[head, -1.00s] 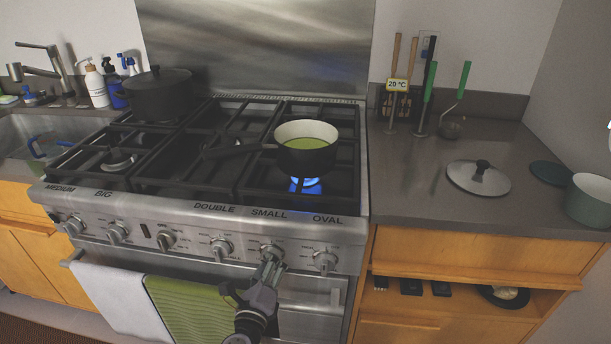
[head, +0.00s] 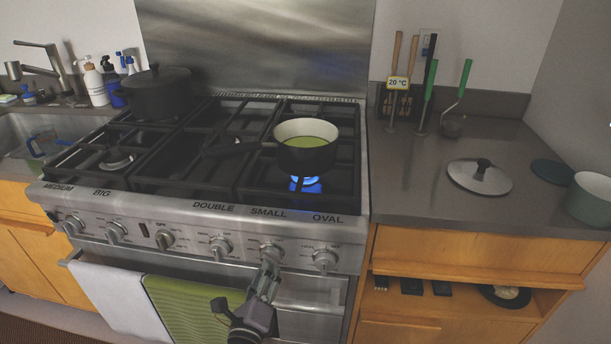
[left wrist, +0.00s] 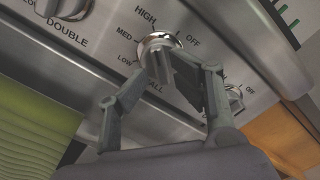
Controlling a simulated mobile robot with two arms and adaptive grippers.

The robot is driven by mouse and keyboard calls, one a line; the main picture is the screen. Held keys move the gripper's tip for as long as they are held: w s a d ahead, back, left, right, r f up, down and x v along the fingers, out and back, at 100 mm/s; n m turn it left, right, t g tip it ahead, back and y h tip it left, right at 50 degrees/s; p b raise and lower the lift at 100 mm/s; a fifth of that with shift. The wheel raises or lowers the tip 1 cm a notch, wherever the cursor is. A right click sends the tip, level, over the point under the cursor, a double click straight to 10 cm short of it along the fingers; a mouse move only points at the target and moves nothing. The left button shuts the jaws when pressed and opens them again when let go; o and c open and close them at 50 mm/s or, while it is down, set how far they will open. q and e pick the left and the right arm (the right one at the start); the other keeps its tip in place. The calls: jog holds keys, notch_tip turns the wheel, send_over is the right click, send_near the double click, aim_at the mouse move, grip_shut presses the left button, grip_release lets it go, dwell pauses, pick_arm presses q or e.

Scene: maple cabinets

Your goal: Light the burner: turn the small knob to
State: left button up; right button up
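The small knob (head: 271,253) is on the stove's front panel, under the SMALL label. In the left wrist view the knob (left wrist: 160,46) has a chrome ring marked OFF, HIGH, MED and LOW; I cannot tell exactly which mark it points to. My left gripper (head: 268,272) is just below and in front of the knob. In the left wrist view its fingers (left wrist: 172,82) are spread, with nothing held between them. A blue flame (head: 305,184) burns under the saucepan (head: 305,158), which has green contents. My right gripper is not in view.
Other knobs flank it, including the oval knob (head: 325,260) and the double knob (head: 220,248). A green towel (head: 185,305) and a white towel (head: 110,295) hang below the panel. A dark pot (head: 158,95) stands at the back left. A lid (head: 480,177) lies on the right counter.

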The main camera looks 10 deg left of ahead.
pick_arm(q)
jog(key=s+b, duration=0.2)
jog(key=s, duration=0.6)
jog(key=shift+a, duration=0.15)
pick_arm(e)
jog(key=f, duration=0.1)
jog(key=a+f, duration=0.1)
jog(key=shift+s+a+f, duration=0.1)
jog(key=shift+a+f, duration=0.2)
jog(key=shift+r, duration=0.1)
